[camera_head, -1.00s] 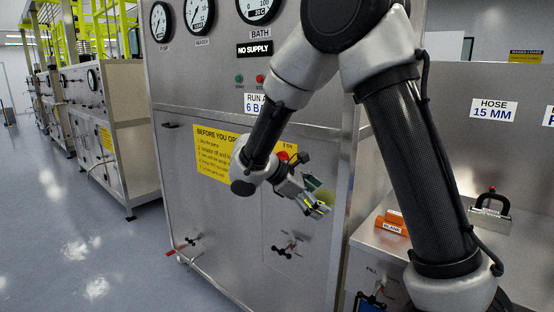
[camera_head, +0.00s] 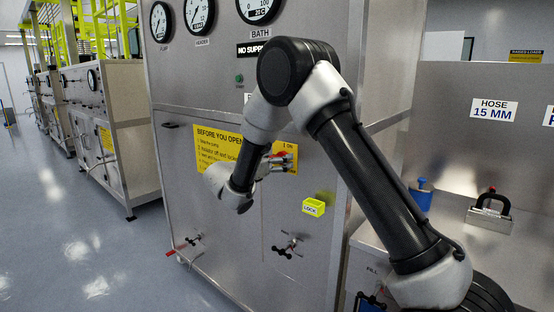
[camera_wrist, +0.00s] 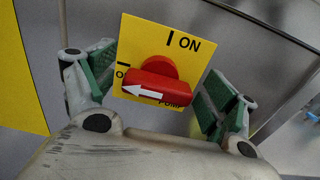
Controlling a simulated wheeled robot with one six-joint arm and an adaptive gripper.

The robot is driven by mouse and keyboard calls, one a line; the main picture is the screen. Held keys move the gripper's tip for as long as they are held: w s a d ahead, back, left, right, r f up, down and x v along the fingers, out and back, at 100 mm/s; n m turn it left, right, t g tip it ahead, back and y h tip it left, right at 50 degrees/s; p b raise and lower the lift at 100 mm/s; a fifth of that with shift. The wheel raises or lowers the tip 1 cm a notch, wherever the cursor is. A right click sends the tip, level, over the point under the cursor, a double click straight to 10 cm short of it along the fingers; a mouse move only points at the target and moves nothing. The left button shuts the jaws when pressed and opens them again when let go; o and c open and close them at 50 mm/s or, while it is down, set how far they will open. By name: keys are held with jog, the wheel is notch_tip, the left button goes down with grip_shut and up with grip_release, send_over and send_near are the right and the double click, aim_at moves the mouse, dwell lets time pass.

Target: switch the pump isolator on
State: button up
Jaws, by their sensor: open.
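The pump isolator is a red rotary handle (camera_wrist: 155,82) on a yellow plate (camera_wrist: 140,38). The plate reads "I ON" at the top, "O" at the left and partly hidden "PUMP" below. The white arrow on the handle points left, towards the "O". My gripper (camera_wrist: 153,93) is open, with one green-padded finger on each side of the handle and visible gaps between. In the head view my gripper (camera_head: 277,164) is at the cabinet front by the isolator plate (camera_head: 291,149), partly covering it.
A yellow box marked "LOCK" (camera_head: 313,207) is on the cabinet front below the isolator. A yellow notice (camera_head: 213,136) is left of it. Small valve handles (camera_head: 287,246) stick out lower down. A blue item (camera_head: 421,195) and a black-handled block (camera_head: 489,212) stand on the right bench.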

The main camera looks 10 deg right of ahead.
jog(key=shift+d, duration=0.15)
jog(key=c, duration=1)
jog(key=shift+m, duration=0.3)
jog(key=m, duration=0.3)
jog(key=shift+s+d+m, duration=0.1)
jog(key=shift+m, duration=0.2)
jog(key=m, duration=0.4)
jog(key=shift+s+f+m, duration=0.1)
jog(key=shift+m, duration=0.2)
jog(key=m, duration=0.4)
jog(key=shift+s+d+f, duration=0.1)
jog(key=shift+f, duration=0.05)
jog(key=m, duration=0.5)
jog(key=shift+f, duration=0.2)
